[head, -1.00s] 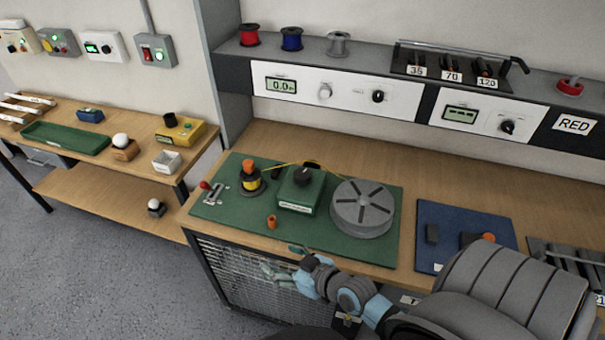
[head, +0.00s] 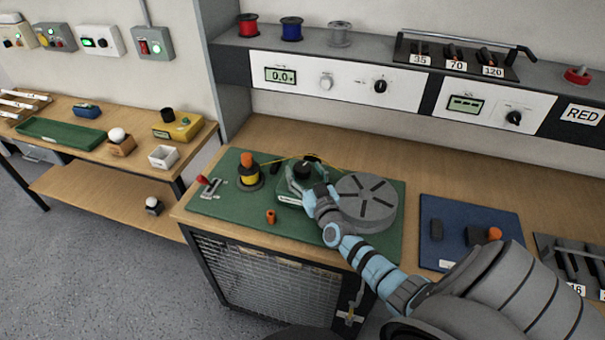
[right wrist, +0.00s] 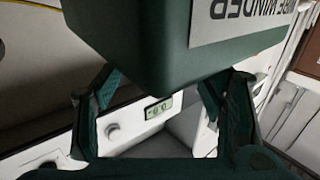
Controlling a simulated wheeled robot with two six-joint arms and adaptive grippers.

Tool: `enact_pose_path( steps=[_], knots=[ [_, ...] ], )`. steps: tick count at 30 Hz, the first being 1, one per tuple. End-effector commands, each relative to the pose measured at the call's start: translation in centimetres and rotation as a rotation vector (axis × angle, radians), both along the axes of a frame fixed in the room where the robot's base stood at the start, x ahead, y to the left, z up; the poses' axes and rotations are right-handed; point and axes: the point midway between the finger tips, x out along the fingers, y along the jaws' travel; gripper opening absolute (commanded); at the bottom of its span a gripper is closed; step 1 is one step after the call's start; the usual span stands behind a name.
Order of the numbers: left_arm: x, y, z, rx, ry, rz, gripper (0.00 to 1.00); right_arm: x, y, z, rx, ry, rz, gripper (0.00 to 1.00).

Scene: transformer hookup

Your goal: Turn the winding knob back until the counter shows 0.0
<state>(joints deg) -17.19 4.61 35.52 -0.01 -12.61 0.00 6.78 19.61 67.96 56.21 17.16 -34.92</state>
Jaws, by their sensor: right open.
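The winding knob (head: 303,167) is a dark round knob on top of a green box on the green mat. The box, labelled with "WINDER", fills the top of the right wrist view (right wrist: 150,40). My right gripper (head: 305,185) is at the front of this box, close to the knob; I cannot tell whether it touches. Its fingers are apart in the right wrist view (right wrist: 160,90), with no knob visible between them. The counter (head: 281,75) on the white wall panel appears to read 0.0; its small digits are hard to read. My left gripper is not in view.
A large grey slotted disc (head: 366,203) is right of the box, close to my right arm. A yellow-wound spool (head: 249,172) and a red-handled lever (head: 208,185) are on the left of the green mat (head: 235,206). A blue mat (head: 455,262) is further right.

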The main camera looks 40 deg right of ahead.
Motion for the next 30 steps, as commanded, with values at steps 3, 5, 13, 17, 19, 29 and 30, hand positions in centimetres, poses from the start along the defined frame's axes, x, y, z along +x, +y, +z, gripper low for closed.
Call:
enact_pose_path(
  steps=[3, 5, 13, 17, 19, 29, 30],
  knots=[
    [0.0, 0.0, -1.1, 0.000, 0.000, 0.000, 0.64, 1.4, -0.4, -0.3, 0.000, -0.001, 0.000, 0.64],
    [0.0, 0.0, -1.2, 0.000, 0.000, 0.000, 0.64, 1.7, -0.5, -0.2, 0.000, 0.000, 0.000, 0.64],
    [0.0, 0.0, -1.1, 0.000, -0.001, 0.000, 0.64, 2.0, -0.6, 0.0, 0.000, 0.000, 0.001, 0.64],
    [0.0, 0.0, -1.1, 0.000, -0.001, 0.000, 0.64, 2.0, -0.6, 0.0, 0.000, 0.000, 0.001, 0.48],
    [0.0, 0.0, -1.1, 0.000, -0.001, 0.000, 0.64, 2.0, -0.6, 0.0, 0.000, 0.000, 0.001, 0.37],
    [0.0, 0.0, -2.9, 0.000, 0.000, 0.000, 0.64, 2.0, -0.7, -0.4, -0.005, -0.005, 0.050, 0.15],
    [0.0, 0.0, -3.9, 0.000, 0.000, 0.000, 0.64, 2.0, -0.8, -0.6, -0.005, -0.006, 0.079, 0.15]
  ],
)
